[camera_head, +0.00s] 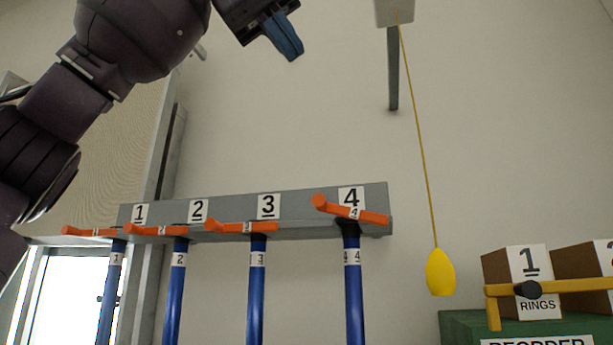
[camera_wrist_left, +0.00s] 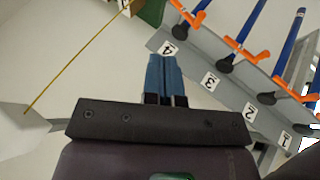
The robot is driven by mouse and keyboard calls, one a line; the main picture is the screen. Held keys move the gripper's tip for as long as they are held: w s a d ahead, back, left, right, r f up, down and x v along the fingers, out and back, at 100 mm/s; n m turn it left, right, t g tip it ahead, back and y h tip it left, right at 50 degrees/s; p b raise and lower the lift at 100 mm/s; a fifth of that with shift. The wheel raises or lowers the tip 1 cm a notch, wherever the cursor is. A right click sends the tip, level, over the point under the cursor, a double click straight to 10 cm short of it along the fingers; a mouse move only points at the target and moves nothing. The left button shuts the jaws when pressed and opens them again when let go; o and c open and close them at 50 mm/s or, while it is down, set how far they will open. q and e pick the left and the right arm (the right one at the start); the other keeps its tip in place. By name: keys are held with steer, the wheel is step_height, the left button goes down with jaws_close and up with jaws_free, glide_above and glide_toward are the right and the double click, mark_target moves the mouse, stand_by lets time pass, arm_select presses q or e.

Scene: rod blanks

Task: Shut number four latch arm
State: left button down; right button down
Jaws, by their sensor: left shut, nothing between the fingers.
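The number four latch arm (camera_head: 349,210) is an orange bar across the top of the blue rod marked 4 (camera_head: 354,285), below the number 4 plate on the grey rail (camera_head: 375,200). It slants, with its left end higher. In the left wrist view the orange arm (camera_wrist_left: 188,14) shows at the top, partly cut off by the frame edge. My left gripper (camera_head: 288,42) is shut and empty, high above the rail, its blue fingers apart from everything. Its fingers also show in the left wrist view (camera_wrist_left: 165,78). My right gripper is not in view.
Orange arms one (camera_head: 90,231), two (camera_head: 155,230) and three (camera_head: 241,227) sit on their blue rods along the rail. A yellow pull (camera_head: 440,273) hangs on a cord right of the rail. Boxes (camera_head: 525,282) stand on a green unit behind a yellow bar (camera_head: 570,285).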

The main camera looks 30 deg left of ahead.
arm_select(q)
steer(key=w+a+f+g+y, duration=0.2)
steer(key=w+a+y, duration=0.1)
steer(key=w+a, duration=0.25)
steer(key=m, duration=0.1)
glide_toward(350, 210)
steer(key=shift+a+f, duration=0.95)
steer(key=shift+a, duration=1.75)
steer(key=shift+g, duration=0.3)
steer(key=shift+w+d+f, duration=0.1)
steer(key=shift+d+f, duration=0.5)
steer(key=shift+f, duration=0.25)
steer(key=shift+w+d+f, duration=0.15)
steer(key=shift+d+f, duration=0.45)
steer(key=shift+f, duration=0.2)
